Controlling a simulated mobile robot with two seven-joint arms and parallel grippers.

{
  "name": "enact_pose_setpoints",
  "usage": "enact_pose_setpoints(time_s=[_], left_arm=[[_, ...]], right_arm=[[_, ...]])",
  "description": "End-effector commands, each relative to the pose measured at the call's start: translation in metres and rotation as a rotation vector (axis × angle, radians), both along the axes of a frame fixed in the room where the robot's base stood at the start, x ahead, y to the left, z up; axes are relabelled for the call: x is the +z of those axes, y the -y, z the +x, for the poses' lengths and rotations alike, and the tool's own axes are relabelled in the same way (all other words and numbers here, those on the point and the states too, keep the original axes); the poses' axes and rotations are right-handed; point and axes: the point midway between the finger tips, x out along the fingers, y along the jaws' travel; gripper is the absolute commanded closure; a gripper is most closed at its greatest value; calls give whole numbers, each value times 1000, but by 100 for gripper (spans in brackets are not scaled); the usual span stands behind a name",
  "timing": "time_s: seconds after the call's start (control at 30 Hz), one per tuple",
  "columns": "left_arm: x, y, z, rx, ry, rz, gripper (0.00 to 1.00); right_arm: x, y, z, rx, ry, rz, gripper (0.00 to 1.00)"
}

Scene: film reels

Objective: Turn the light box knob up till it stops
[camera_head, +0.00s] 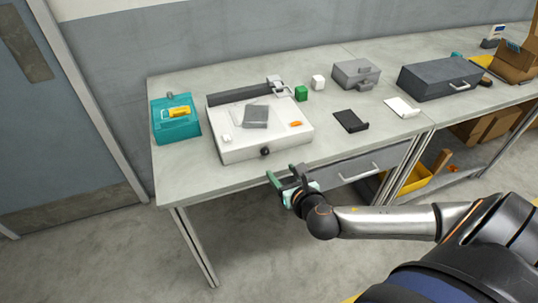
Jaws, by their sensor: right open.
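The light box (225,154) is a white, flat-topped box on the left part of the workbench. Its dark round knob (265,151) sits on the front face, near the middle. My right gripper (281,175) is open and empty, in front of the bench edge, a little below and to the right of the knob. It is apart from the knob. The knob's marking is too small to read. My left gripper is not in view.
A teal box (175,121) stands left of the light box. Green (301,93) and white (318,82) blocks, a grey box (356,74) and a dark case (440,79) stand to the right. A drawer (352,170) is under the bench top (385,137).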

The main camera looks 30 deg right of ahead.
Motion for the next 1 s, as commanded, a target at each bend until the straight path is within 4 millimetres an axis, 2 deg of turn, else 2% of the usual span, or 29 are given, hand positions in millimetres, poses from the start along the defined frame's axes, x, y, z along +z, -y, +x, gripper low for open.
enact_pose_setpoints(time_s=[0.17,0.6,0.8,1.0], left_arm=[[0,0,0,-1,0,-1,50],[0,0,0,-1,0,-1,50],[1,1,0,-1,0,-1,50],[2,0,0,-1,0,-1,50]], right_arm=[[-7,5,19,-2,2,0,36],[-36,20,86,-4,2,0,36],[-43,25,103,-3,1,0,36],[-47,26,110,-1,0,1,36]])
